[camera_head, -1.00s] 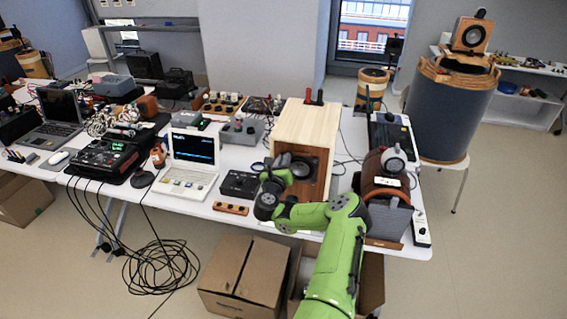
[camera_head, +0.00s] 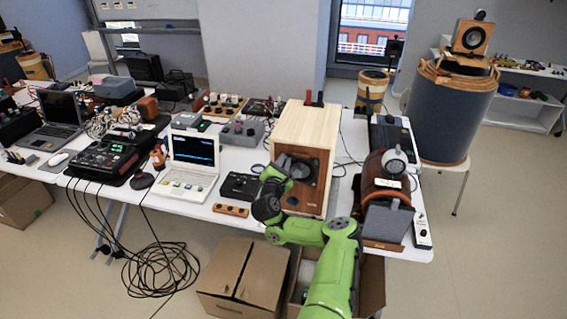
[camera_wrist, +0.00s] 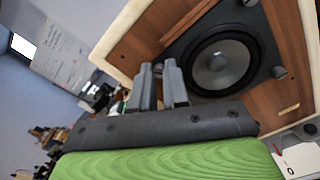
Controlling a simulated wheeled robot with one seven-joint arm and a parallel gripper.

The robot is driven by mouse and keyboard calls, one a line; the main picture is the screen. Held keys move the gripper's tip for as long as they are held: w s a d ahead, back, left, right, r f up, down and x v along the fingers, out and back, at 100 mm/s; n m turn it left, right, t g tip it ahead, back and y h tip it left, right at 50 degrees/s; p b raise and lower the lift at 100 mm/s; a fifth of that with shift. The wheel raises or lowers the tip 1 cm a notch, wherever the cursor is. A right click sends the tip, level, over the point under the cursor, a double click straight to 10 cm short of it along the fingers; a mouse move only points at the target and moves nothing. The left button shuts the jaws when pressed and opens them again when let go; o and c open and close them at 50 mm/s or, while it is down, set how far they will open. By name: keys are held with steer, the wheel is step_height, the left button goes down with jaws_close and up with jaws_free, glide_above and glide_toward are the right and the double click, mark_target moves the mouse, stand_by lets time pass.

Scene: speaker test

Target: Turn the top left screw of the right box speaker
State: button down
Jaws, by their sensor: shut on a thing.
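The box speaker (camera_head: 305,128) is a pale wooden cabinet with a brown front, standing on the table. Its round dark driver shows large in the wrist view (camera_wrist: 219,63), in a dark square frame. Grey screws stick out at the frame's corners, one at the right (camera_wrist: 279,72) and one at the upper edge (camera_wrist: 250,3). My gripper (camera_wrist: 158,66) is at the frame's left corner, its two fingers close together on a small grey screw that they mostly hide. In the head view my gripper (camera_head: 277,170) is at the upper left of the speaker front.
A laptop-like instrument (camera_head: 192,165) and a small black box (camera_head: 240,186) stand left of the speaker. A brown rounded device (camera_head: 385,185) stands to the right. Cardboard boxes (camera_head: 245,278) lie on the floor below. Loose cables (camera_head: 160,266) lie on the floor at the left.

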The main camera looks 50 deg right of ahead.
steer(key=m, duration=0.6)
steer(key=shift+f, duration=0.1)
steer(key=shift+b, duration=0.3)
stand_by(0.3)
steer(key=c, duration=1.1)
jaws_free()
steer(key=shift+a, duration=0.1)
